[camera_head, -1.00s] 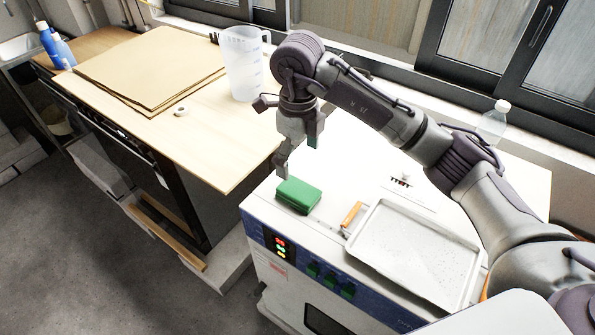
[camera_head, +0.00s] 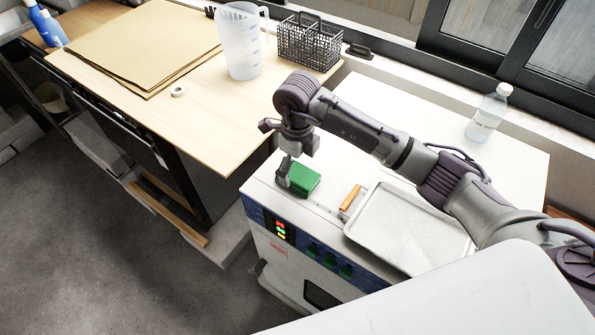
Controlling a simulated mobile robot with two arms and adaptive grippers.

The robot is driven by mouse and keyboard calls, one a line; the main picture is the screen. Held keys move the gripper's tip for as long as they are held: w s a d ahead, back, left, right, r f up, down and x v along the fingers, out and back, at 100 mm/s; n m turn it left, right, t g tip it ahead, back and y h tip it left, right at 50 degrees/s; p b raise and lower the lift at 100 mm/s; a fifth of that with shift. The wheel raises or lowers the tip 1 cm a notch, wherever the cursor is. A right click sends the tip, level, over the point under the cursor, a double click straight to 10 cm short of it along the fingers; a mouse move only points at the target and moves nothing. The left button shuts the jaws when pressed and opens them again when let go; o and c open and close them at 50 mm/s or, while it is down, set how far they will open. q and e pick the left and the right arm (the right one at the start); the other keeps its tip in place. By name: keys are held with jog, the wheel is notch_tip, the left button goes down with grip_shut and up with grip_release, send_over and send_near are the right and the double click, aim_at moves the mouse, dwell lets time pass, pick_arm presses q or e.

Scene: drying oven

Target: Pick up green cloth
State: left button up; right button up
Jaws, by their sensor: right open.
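The green cloth (camera_head: 304,181) is a small folded block on the white top of the drying oven (camera_head: 262,187), near its left front corner. My right gripper (camera_head: 297,174) is directly over the cloth and pointing down. One finger reaches down at the cloth's left side. The other finger is hard to make out against the cloth and the gripper body. The gripper is open, and the cloth still rests on the oven top. My left gripper is not in view.
A metal tray (camera_head: 405,222) and an orange-handled tool (camera_head: 350,198) lie right of the cloth. A clear bottle (camera_head: 488,113) stands at the back right. The wooden table (camera_head: 205,128) at left holds a measuring jug (camera_head: 240,42), a wire basket (camera_head: 309,44) and brown sheets (camera_head: 140,45).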

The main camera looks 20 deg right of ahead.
notch_tip(320, 180, down, 2)
jog(key=shift+s, duration=0.1)
jog(key=shift+f, duration=0.3)
jog(key=c, duration=1.2)
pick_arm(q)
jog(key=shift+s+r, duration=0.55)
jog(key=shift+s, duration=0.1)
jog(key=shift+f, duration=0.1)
pick_arm(e)
jog(key=shift+r, duration=0.1)
